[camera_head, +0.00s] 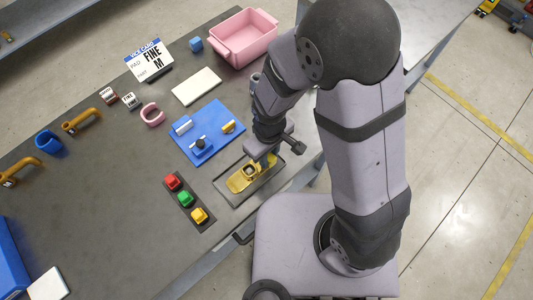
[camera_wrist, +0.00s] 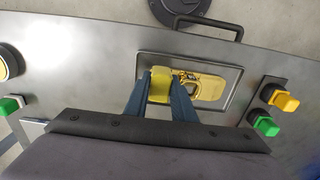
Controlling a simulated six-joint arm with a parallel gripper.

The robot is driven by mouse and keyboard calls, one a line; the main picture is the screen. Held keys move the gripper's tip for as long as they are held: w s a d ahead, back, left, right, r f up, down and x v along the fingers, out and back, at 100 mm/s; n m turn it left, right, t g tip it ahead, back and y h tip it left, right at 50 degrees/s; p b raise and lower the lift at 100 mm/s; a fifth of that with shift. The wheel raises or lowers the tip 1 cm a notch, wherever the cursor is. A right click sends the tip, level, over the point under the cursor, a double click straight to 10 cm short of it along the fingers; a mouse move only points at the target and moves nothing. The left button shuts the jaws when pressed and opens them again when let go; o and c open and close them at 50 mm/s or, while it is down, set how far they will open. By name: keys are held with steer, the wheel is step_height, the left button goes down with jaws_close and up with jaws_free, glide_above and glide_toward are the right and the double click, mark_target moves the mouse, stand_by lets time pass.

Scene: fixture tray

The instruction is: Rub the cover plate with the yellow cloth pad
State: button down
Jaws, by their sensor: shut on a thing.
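The cover plate (camera_head: 236,184) is a gold-yellow plate with a raised fitting. It lies in a shallow grey metal tray (camera_head: 276,173) near the table's front edge. In the wrist view the plate (camera_wrist: 213,89) extends right from between my fingers. My gripper (camera_wrist: 161,90) is shut on the yellow cloth pad (camera_wrist: 160,84), low over the plate's end. In the head view my gripper (camera_head: 268,157) is at the right end of the tray, and my arm partly hides the pad. I cannot tell whether the pad touches the plate.
A strip with red (camera_head: 172,182), green (camera_head: 185,199) and yellow (camera_head: 199,215) buttons stands left of the tray. A blue board (camera_head: 207,132) with fittings lies behind it. A pink bin (camera_head: 243,38) and white pad (camera_head: 196,86) are farther back. The table's middle left is clear.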

steer(key=shift+r+p, duration=2.3)
steer(key=shift+r, duration=0.4)
steer(key=w+a+b, duration=0.2)
steer(key=a, duration=0.3)
steer(key=w+a+f+b, duration=0.1)
steer(key=w+a+b, duration=0.1)
steer(key=a, duration=0.3)
steer(key=w+a+f+b, duration=0.1)
steer(key=w+a+b, duration=0.1)
steer(key=a, duration=0.4)
steer(key=shift+b, duration=0.5)
steer(key=a+b, duration=0.3)
steer(key=a, duration=0.5)
step_height(320, 180, up, 3)
steer(key=b, duration=0.3)
glide_above(169, 155)
steer(key=shift+d+f+p, duration=0.1)
steer(key=shift+f+p, duration=1.35)
steer(key=shift+f, duration=3.6)
steer(key=shift+f, duration=0.15)
